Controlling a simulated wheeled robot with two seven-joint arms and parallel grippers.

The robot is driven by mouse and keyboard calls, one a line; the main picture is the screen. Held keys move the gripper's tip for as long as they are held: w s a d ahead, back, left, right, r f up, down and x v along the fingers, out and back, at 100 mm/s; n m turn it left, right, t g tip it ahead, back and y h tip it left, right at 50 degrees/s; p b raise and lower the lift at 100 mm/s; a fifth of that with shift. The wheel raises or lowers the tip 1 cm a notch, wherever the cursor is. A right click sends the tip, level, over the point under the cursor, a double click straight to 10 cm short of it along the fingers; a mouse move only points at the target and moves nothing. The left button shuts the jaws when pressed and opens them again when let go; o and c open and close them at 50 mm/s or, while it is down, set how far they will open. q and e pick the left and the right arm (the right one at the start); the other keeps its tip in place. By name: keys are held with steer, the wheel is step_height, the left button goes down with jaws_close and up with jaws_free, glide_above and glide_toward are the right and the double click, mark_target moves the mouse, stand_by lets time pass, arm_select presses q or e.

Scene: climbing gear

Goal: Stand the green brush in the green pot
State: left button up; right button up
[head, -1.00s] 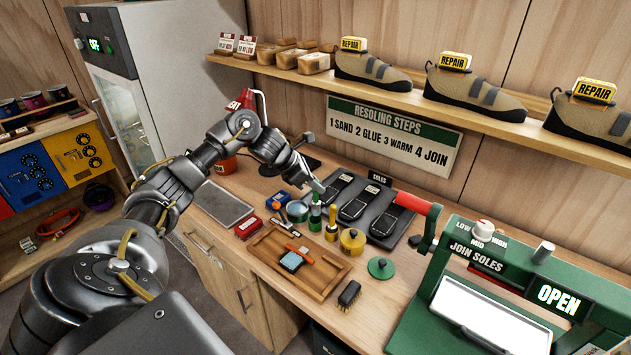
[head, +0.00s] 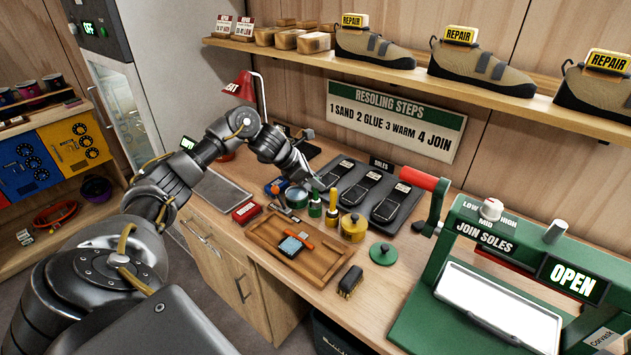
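The green brush (head: 315,208) stands upright on the workbench, beside a yellow brush (head: 332,214). An open green pot (head: 297,198) stands just left of the green brush. A loose green lid (head: 383,253) lies flat on the bench to the right. My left gripper (head: 316,186) points down at the top of the green brush. It is small and dark here, so I cannot tell whether its fingers are open or closed around the handle. My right gripper is out of view.
A yellow lidded pot (head: 353,228) stands right of the brushes. A wooden tray (head: 325,272) with small tools lies in front. A dark tray of soles (head: 395,208) is behind, a red box (head: 246,212) at left, and the green press (head: 455,228) at right.

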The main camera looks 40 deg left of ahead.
arm_select(q)
steer(key=o, duration=0.4)
steer(key=b+v, duration=0.3)
steer(key=v, duration=0.7)
steer(key=shift+s+a+r, duration=0.2)
steer(key=shift+r, duration=0.1)
steer(key=shift+r, duration=0.1)
stand_by(0.6)
